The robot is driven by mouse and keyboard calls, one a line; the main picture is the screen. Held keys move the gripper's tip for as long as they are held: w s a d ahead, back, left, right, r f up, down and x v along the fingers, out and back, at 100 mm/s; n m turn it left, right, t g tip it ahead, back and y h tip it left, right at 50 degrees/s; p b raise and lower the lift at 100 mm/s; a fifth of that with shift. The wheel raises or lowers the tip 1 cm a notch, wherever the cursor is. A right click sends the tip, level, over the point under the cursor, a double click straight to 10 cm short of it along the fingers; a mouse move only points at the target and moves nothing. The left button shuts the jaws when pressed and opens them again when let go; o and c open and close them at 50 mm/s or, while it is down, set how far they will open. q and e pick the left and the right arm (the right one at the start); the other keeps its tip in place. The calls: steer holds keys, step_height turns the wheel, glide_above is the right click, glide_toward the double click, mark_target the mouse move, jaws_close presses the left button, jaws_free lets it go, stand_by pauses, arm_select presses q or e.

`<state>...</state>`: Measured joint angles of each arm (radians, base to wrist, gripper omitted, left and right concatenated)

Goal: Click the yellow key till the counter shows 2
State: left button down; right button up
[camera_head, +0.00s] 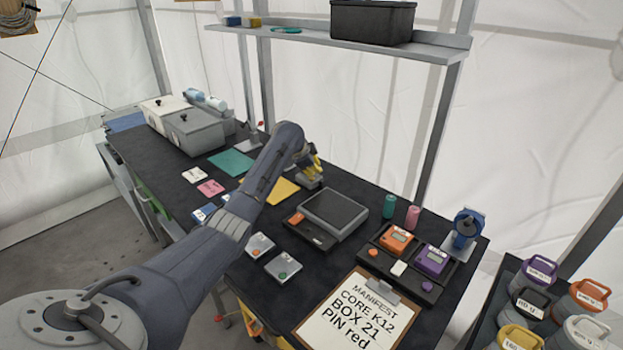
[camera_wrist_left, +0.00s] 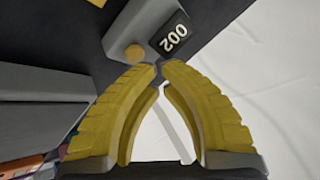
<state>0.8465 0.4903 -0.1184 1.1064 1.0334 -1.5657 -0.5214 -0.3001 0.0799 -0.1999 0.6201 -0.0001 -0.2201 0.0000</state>
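The counter device is a small grey box (camera_wrist_left: 150,22) with a round yellow key (camera_wrist_left: 134,52) and a black display (camera_wrist_left: 174,36). The display appears upside down in the left wrist view and reads 002. In the head view the counter (camera_head: 309,182) sits on the black table, partly hidden under my left gripper (camera_head: 316,168). In the left wrist view my left gripper (camera_wrist_left: 159,70) has its yellow fingertips together, with nothing between them. The tips are close to the yellow key but do not cover it. I cannot tell whether they touch the box. My right gripper is not in view.
A scale (camera_head: 335,212) stands just right of the counter. Orange (camera_head: 396,239) and purple (camera_head: 433,262) devices sit farther right. A clipboard (camera_head: 345,318) lies at the front. Grey bins (camera_head: 193,132) stand at the far left. A shelf (camera_head: 340,40) hangs above the back.

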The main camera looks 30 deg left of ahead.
arm_select(q)
steer(key=shift+r, duration=0.2)
steer(key=shift+r, duration=2.45)
